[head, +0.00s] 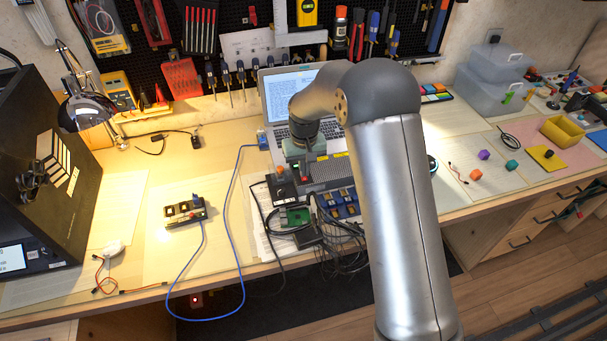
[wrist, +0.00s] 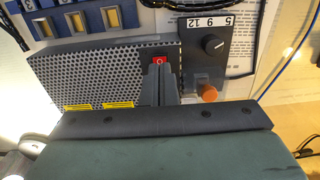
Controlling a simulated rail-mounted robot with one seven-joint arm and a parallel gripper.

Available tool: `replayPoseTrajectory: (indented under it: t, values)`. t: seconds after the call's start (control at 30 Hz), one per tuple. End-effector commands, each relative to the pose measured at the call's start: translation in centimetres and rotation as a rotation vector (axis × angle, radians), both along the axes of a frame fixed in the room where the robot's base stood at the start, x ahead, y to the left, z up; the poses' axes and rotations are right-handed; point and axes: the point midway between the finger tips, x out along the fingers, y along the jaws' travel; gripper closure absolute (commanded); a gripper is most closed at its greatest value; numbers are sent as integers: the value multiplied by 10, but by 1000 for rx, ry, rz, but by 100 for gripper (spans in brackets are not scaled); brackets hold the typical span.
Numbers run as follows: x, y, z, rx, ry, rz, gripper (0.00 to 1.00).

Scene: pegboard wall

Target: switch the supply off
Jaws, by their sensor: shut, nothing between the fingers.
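The supply is a grey box with a perforated top (wrist: 90,80), and it also shows in the head view (head: 328,172) in front of the laptop. A small red rocker switch (wrist: 158,60) sits near its right edge in the wrist view. My gripper (wrist: 160,68) is shut and empty. Its fingertips point at the switch and overlap its lower edge; I cannot tell whether they touch it. The fingers hide part of the switch, and its position is unclear. In the head view my gripper (head: 303,172) is over the supply's left end.
Beside the switch is a dark panel with a black knob (wrist: 213,44) marked 5 9 12, and an orange button (wrist: 207,93). A laptop (head: 290,95) stands behind. Black cables (head: 340,235) and a green board (head: 296,215) lie in front. A blue cable (head: 228,200) runs left.

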Motion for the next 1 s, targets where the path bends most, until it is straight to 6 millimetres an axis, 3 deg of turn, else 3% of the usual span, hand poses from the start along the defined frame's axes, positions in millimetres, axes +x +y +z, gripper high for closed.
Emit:
replayPoseTrajectory:
  t: [0.6, 1.0]
  values:
    - [0, 0, 53, 0, 0, 0, 100]
    - [0, 0, 57, 0, 0, 0, 100]
